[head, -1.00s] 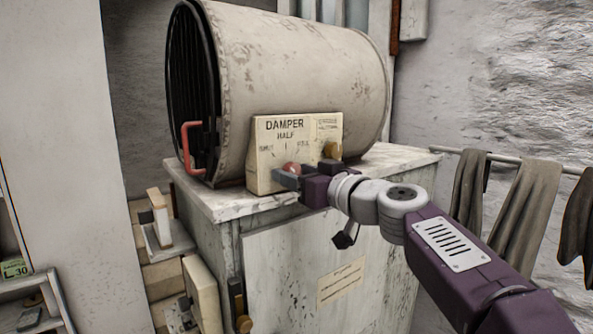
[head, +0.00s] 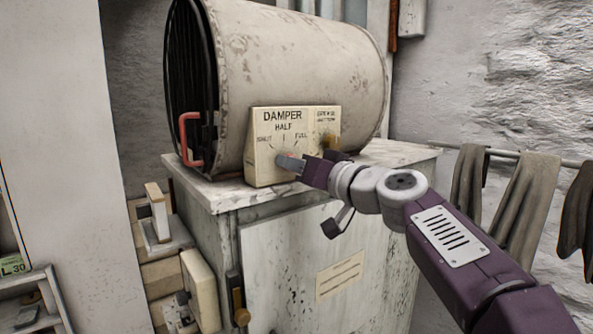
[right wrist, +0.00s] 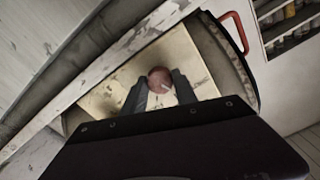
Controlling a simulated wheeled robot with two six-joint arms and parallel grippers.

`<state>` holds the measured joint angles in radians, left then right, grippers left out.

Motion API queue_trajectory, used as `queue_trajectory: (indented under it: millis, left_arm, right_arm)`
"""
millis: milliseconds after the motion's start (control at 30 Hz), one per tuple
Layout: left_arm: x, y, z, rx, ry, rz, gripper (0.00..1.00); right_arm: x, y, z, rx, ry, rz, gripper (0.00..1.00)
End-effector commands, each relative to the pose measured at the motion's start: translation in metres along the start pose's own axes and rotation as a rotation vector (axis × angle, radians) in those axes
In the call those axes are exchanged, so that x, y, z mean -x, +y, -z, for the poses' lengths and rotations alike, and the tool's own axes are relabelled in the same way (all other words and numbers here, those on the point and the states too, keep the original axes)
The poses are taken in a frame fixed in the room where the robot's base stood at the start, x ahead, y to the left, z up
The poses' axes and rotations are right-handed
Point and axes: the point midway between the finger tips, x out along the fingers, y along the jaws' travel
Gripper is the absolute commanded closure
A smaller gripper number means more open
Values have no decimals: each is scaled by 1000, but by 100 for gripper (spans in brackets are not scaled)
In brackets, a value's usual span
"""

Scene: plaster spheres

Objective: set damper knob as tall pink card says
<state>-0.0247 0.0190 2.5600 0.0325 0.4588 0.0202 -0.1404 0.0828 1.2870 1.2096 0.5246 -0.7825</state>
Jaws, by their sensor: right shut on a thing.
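The damper panel (head: 262,172) is a cream box on the cabinet top, marked DAMPER, with SHUT at left, HALF at top and FULL at right. Its round reddish damper knob (head: 291,155) is mostly hidden by my gripper in the head view. In the right wrist view the knob (right wrist: 159,78) sits between my two fingers, with a pale mark on its face; I cannot tell which label the mark meets. My right gripper (head: 287,162) is shut on the knob. No tall pink card is visible. My left gripper is out of view.
A big cream drum (head: 300,70) with a red handle (head: 189,140) lies behind the panel. A paper label (head: 340,276) is on the cabinet front. Cloths hang on a rail (head: 530,157) at right.

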Motion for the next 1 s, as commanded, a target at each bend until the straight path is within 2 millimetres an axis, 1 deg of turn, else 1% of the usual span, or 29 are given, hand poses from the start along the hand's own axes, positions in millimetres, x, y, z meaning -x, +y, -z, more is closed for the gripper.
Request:
queue_trajectory:
  millis: [200, 500, 733, 1000]
  left_arm:
    - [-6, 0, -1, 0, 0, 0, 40]
    - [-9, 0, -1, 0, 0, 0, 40]
    - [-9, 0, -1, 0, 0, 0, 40]
    - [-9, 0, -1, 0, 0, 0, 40]
  right_arm:
    - [0, 0, 1, -168, 4, 1, 100]
    - [0, -1, 2, -335, 4, 1, 100]
    - [0, -1, 2, -395, 4, 2, 100]
    - [0, -1, 2, -409, 5, 2, 100]
